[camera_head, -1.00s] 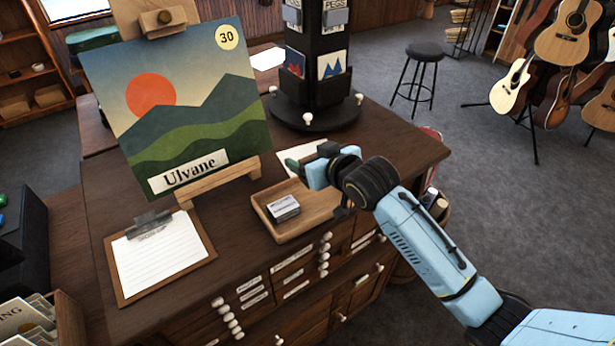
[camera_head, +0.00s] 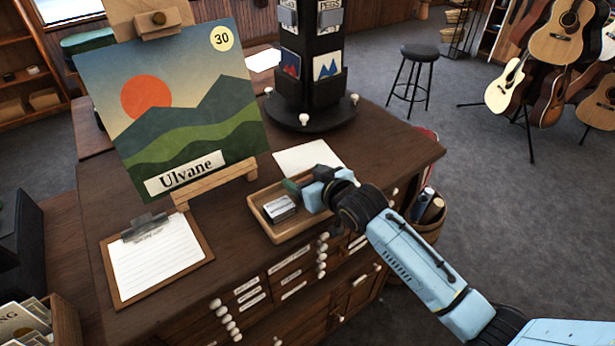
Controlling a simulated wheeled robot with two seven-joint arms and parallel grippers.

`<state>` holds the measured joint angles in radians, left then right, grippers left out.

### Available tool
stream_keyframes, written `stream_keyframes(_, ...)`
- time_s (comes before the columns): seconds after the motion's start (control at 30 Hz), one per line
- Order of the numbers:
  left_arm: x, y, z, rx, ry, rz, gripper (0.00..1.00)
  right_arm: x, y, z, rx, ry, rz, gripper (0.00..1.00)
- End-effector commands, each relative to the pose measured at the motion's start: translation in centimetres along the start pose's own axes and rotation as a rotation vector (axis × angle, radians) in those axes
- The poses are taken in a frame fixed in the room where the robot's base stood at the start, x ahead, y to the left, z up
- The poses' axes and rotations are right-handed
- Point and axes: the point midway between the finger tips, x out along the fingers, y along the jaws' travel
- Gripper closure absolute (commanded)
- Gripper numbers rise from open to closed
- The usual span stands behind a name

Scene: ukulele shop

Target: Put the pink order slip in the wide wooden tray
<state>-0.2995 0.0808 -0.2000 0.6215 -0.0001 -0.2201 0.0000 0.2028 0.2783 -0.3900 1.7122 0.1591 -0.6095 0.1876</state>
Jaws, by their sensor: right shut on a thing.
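The wide wooden tray (camera_head: 265,226) lies on the brown counter. A small stack of white cards with a dark side (camera_head: 280,208) sits in it. My right gripper (camera_head: 299,188) is over the tray's back right part, shut on a small dark green thing (camera_head: 291,186) that shows at its fingertips. The gripper and wrist hide part of the tray's right side. I cannot tell whether the held thing touches the tray. I see no pink slip in this view. My left gripper is not in view.
A white sheet (camera_head: 308,157) lies behind the tray. A black display rack (camera_head: 312,100) stands at the back. An easel holds a landscape picture (camera_head: 170,110) to the left. A clipboard (camera_head: 158,258) lies at the front left. The counter's right end (camera_head: 400,150) is bare.

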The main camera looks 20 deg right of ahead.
Motion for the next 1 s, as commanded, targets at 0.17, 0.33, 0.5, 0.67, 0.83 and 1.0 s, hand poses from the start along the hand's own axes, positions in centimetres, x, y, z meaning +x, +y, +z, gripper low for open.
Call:
stream_keyframes(0.17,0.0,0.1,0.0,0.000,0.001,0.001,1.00,0.1,0.0,0.9,0.005,-0.020,0.000,0.08)
stream_keyframes(0.33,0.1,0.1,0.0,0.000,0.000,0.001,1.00,0.1,0.1,1.1,0.006,-0.025,0.002,0.06)
stream_keyframes(0.5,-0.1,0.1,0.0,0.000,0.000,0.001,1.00,-0.1,0.1,0.8,0.007,-0.026,0.002,0.06)
stream_keyframes(0.67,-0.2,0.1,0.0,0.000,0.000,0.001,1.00,-1.6,0.1,0.5,0.007,-0.025,0.002,0.06)
stream_keyframes(0.83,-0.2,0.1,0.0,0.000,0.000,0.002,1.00,-4.8,0.0,0.2,0.004,-0.019,0.001,0.06)
stream_keyframes(1.0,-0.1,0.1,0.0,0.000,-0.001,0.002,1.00,-8.1,0.0,0.0,0.004,-0.015,0.001,0.06)
